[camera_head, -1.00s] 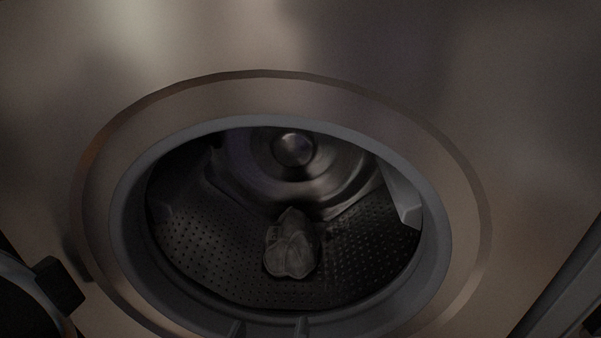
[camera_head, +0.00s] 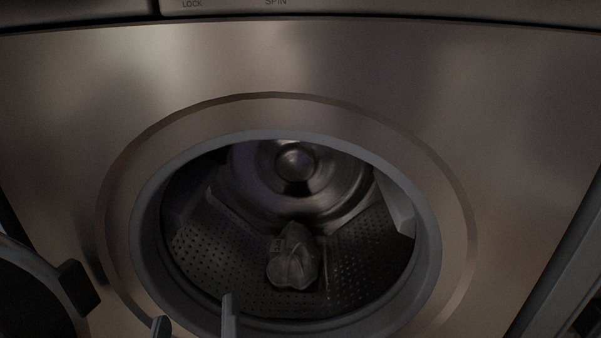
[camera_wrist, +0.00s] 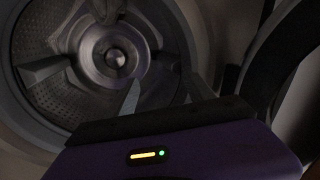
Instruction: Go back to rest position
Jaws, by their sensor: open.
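My gripper (camera_head: 195,318) is at the lower edge of the head view, with its two fingertips apart and nothing between them. Its tips overlap the lower left of the washing machine's round opening in that view. In the wrist view, my gripper (camera_wrist: 160,92) shows two separated fingers pointing toward the drum (camera_wrist: 112,55). A crumpled grey cloth-like item (camera_head: 292,258) lies at the bottom of the perforated drum (camera_head: 365,250) in the head view, apart from the fingers.
The washing machine front (camera_head: 500,120) fills the head view, with a control panel (camera_head: 400,8) along the top. The round door (camera_head: 35,295) stands open at the lower left, with a dark block (camera_head: 79,287) on its edge. The door rim (camera_wrist: 262,55) is close on the right in the wrist view.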

